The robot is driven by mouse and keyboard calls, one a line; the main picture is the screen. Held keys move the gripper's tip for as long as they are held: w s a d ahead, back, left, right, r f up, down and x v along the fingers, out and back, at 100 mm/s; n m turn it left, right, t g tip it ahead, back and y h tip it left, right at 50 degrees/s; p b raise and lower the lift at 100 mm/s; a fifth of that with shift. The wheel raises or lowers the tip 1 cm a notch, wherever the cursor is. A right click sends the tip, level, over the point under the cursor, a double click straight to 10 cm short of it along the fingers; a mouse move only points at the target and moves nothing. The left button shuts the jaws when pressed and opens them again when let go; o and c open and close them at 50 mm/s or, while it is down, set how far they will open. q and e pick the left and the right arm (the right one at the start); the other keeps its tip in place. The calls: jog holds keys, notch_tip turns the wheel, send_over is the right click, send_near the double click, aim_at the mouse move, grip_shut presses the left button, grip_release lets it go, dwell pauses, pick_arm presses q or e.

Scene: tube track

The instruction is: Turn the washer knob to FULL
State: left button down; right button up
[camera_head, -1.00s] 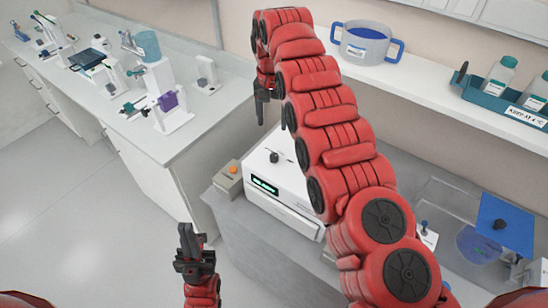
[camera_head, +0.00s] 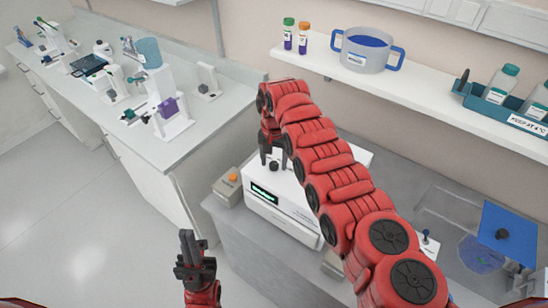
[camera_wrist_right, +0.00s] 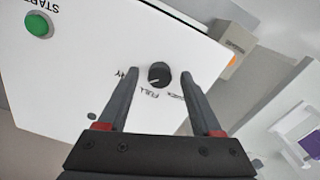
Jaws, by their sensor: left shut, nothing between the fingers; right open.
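The washer (camera_head: 270,212) is a white box with a lit green display on its front. Its black knob (camera_head: 273,165) is on the top face, just below my right gripper (camera_head: 272,158). In the right wrist view the knob (camera_wrist_right: 159,75) sits between the fingertips of my open right gripper (camera_wrist_right: 155,80), with a gap on both sides. The FULL label (camera_wrist_right: 153,92) reads upside down beside the knob. A pale pointer mark on the knob faces the lower left; its exact setting is unclear. My left gripper (camera_head: 187,246) is shut and empty, low in front of the bench.
A green START button (camera_wrist_right: 39,25) is on the same panel. A small box with an orange button (camera_head: 229,188) stands left of the washer. A shelf above holds a blue-handled tub (camera_head: 366,48) and bottles. The floor at left is clear.

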jog(key=shift+f, duration=0.1)
jog(key=shift+c, duration=0.9)
grip_shut()
